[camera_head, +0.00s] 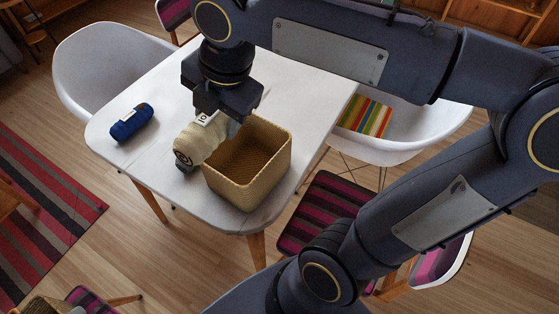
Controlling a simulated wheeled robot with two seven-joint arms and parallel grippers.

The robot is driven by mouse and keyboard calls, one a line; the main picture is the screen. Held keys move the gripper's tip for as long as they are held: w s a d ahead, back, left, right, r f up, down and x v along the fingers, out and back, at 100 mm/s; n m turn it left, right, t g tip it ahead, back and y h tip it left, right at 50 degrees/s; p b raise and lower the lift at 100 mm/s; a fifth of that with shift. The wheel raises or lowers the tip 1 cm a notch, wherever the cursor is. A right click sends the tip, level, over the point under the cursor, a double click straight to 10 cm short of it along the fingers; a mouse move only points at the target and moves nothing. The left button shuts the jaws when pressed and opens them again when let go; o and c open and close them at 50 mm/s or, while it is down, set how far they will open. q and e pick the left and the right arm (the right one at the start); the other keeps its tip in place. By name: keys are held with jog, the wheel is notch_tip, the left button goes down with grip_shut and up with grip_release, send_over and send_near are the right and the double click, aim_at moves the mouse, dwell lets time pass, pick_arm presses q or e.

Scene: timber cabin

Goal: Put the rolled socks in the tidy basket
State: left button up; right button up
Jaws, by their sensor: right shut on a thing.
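The rolled socks (198,142), a cream roll with a dark mark on its end, are in my right gripper (208,128). The gripper points down and is shut on them. The socks are at the left rim of the tidy basket (246,191), a tan woven box near the front edge of the white table. I cannot tell whether the socks touch the rim. The basket's visible inside looks empty. A blue roll (131,122) lies on the table to the left; it may be another pair of socks. My left gripper is not in view.
My right arm crosses above the table's right side.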

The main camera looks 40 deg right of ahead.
jog(key=shift+s+d+r, duration=0.1)
jog(key=shift+d+r, duration=0.05)
jog(key=w+d+f, duration=0.6)
jog(key=w+f, duration=0.5)
jog(key=f, duration=0.2)
jog(key=shift+w+d, duration=0.35)
jog(key=shift+d, duration=0.05)
jog(key=shift+f, duration=0.55)
jog(key=o, duration=1)
